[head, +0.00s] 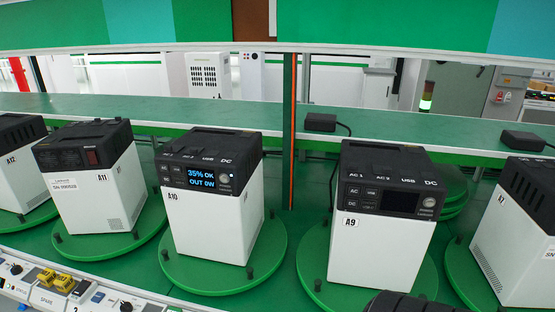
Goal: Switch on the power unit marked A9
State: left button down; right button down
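The power unit marked A9 (384,225) is a white box with a black top, upright on a green round turntable right of the middle. Its front panel has a dark screen (399,201), small AC, DC and USB buttons at the left, and a round button (427,207) at the right. The A9 label is on the white front just below the panel. No gripper fingers show in the head view. A dark, curved part (410,303) cuts in at the bottom edge in front of A9; I cannot tell what it is.
Unit A10 (210,222), left of A9, has a lit screen reading "35% OK OUT 0W". Units A11 (95,205) and A12 (20,170) stand farther left, and another (520,235) at the right. Black adapters (320,123) lie on the green shelf behind. A green post (289,130) rises between A10 and A9.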

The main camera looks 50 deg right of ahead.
aim_at(429, 202)
jog(key=z, duration=2.4)
